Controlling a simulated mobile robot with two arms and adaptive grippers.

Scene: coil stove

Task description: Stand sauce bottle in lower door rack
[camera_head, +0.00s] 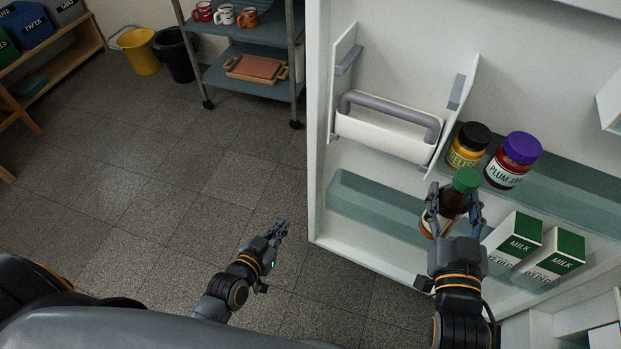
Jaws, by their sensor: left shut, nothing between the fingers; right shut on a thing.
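The sauce bottle (465,180) has a green cap and a dark body with a pale label, partly hidden by my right gripper. My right gripper (456,197) is shut on the bottle at the lower door rack (375,208). The bottle looks roughly upright; I cannot tell whether its base is inside the rack or resting on its floor. The rack has a clear greenish front, with an empty stretch left of the bottle. My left gripper (282,229) is shut and empty, over the floor left of the door.
Two milk cartons (515,238) stand in the lower rack right of the bottle. A relish jar (467,146) and a plum jam jar (513,160) stand on the upper rack. A white holder with a grey bar (390,122) is on the door. A cart (245,82) stands behind.

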